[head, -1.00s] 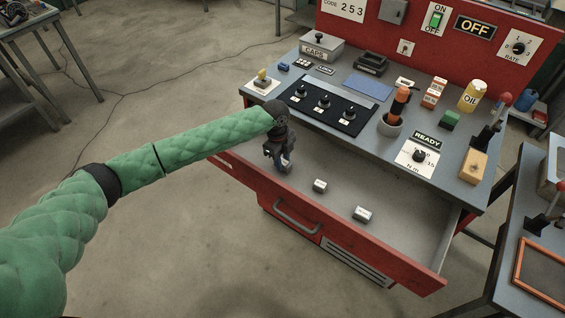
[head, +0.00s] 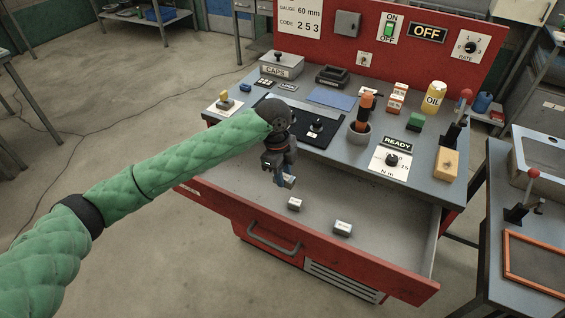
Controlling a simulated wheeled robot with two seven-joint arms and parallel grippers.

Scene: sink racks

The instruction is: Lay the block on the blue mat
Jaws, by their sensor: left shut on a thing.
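The blue mat (head: 331,97) lies flat on the bench top, behind the black knob panel, and its top looks bare. My left gripper (head: 287,182) points down over the open drawer. It is shut on a small grey metal block (head: 289,181), mostly hidden by the fingers. The held block appears to be above the drawer floor, though the exact gap is hard to tell. Two similar small metal blocks (head: 295,204) (head: 343,228) rest on the drawer floor, apart from the gripper. My right gripper is not in view.
The open red drawer (head: 400,264) juts out below the bench. The knob panel (head: 318,132) lies between gripper and mat. A green block (head: 416,122) sits farther right.

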